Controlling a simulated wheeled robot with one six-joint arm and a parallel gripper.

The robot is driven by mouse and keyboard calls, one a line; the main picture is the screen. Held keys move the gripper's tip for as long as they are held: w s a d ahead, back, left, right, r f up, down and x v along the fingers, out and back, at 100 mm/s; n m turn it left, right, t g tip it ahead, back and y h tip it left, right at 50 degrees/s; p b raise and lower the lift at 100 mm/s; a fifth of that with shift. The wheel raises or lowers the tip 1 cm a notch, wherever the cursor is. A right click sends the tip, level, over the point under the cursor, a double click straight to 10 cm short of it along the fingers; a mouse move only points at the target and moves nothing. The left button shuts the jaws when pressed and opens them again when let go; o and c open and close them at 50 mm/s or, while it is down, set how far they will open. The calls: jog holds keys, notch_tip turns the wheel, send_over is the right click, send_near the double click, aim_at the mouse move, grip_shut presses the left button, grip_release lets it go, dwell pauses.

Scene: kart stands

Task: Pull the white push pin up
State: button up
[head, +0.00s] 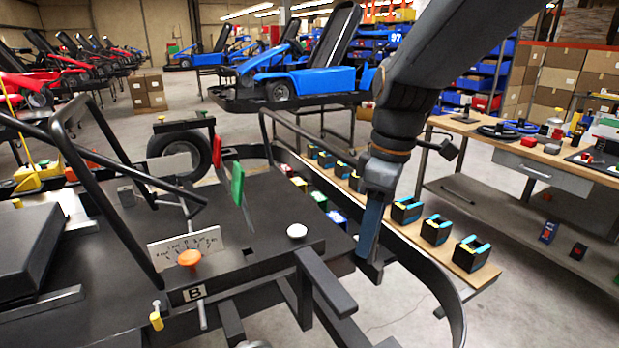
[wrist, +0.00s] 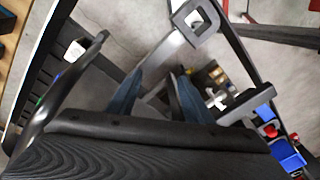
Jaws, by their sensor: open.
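The white push pin (head: 297,231) has a round white head and sits on the right part of the dark kart panel (head: 270,262) in the head view. My gripper (head: 370,262) points down to the right of the pin, apart from it, beside the panel's right edge. In the wrist view my gripper (wrist: 157,98) shows two dark blue fingers spread apart with nothing held between them. I cannot make out the pin for certain in the wrist view.
An orange knob (head: 189,258), a yellow knob (head: 156,318), a green lever (head: 237,184) and a red lever (head: 217,152) stand left of the pin. A curved dark frame tube (head: 440,285) and a wooden strip with black-and-blue blocks (head: 437,229) lie to the right.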

aim_at(297, 228)
jog(key=s+a+r+n+g+y+b, duration=0.1)
jog(key=s+a+r+n+g, duration=0.1)
jog(key=a+r+n, duration=1)
jog(key=shift+n, duration=0.5)
jog(key=shift+d+p+x, duration=0.2)
jog(key=shift+x, duration=1.1)
jog(key=shift+d+p+x, duration=0.15)
jog(key=shift+p+x, duration=0.05)
jog(key=shift+x, duration=1.1)
jog(key=shift+d+p+x, duration=0.2)
jog(key=shift+x, duration=1.1)
jog(key=shift+w+f, duration=0.15)
jog(key=c, duration=0.7)
jog(key=o, duration=0.7)
